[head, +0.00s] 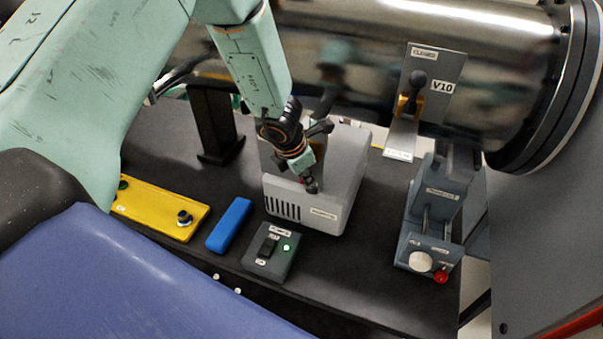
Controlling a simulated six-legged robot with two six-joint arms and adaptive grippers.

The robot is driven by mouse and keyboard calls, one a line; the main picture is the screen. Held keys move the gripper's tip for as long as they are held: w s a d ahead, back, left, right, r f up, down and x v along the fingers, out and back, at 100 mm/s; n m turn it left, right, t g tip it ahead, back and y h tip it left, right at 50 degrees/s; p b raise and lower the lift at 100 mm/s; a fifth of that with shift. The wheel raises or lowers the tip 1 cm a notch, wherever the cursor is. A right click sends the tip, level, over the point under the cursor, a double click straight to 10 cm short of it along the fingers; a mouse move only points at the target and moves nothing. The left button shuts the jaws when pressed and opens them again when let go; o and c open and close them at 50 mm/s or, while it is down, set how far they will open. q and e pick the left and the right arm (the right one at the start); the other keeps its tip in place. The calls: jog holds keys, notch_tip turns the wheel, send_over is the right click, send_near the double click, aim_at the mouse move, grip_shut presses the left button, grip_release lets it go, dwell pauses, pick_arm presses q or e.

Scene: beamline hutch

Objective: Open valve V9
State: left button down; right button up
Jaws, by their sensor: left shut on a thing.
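My left gripper (308,180) reaches down in the middle of the head view, in front of the steel pipe and over the grey box. It is shut on a dark handle, of which a rounded knob (320,127) shows beside the fingers. A grey plate (266,152) shows partly behind the gripper. No V9 label can be read; my arm and gripper cover that area, so the handle's exact angle is hard to tell. To the right, valve V10 (411,100) has a black ball-ended lever on a brass body and a labelled plate. My right gripper is not in view.
On the black table (340,275) stand a grey vented box (335,205), a switch box (271,257) with a green light, a blue block (229,225), a yellow panel (155,208) and a grey device (432,225) with a red knob. The steel pipe (480,60) runs behind.

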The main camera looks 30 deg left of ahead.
pick_arm(q)
jog(key=shift+s+f, duration=0.3)
jog(key=c, duration=1.7)
grip_release()
jog(key=o, duration=0.4)
jog(key=shift+w+r, duration=0.15)
jog(key=shift+w, duration=0.05)
